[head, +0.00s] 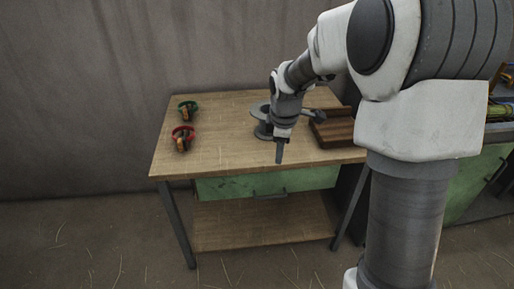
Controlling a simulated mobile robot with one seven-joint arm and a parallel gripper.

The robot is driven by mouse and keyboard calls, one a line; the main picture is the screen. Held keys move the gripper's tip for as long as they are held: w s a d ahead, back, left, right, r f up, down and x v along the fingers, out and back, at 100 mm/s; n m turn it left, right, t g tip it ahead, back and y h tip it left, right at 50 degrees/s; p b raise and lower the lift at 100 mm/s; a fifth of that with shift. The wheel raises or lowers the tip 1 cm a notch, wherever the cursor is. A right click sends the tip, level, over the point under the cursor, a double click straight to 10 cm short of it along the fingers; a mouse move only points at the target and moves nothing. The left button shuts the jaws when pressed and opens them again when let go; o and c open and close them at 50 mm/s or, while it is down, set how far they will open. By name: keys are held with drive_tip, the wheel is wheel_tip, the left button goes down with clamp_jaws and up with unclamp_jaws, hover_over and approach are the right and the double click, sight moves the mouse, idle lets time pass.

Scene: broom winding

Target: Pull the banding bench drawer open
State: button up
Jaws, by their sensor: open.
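The banding bench (225,133) is a wooden table with dark metal legs and a lower shelf. Its green drawer (228,187) sits under the top and appears closed. A dark handle (269,194) is on the drawer front. My gripper (279,156) points down over the front part of the bench top, above and behind the handle in the picture, and is apart from it. Its fingers are small here, and nothing shows between them.
A green-ringed item (188,107) and a red-ringed item (182,133) lie at the bench's left. A grey spool (262,129) stands behind my gripper. A brown wooden tray (333,133) is at the right. Another green cabinet (470,185) stands right. The floor in front is clear, with scattered straw.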

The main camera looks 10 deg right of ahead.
sight(271, 198)
drive_tip(key=w+f+n+b, duration=0.1)
drive_tip(key=w+f+b, duration=0.1)
drive_tip(key=f, duration=0.7)
drive_tip(key=w+f+n+b, duration=0.1)
drive_tip(key=w+f, duration=0.3)
drive_tip(key=f, duration=0.6)
drive_tip(key=w+f+n+b, duration=0.1)
drive_tip(key=f+b, duration=0.3)
drive_tip(key=f, duration=0.5)
drive_tip(key=shift+w+d+f+g, duration=0.15)
drive_tip(key=shift+w+g, duration=0.15)
drive_tip(key=shift+w, duration=0.6)
clamp_jaws()
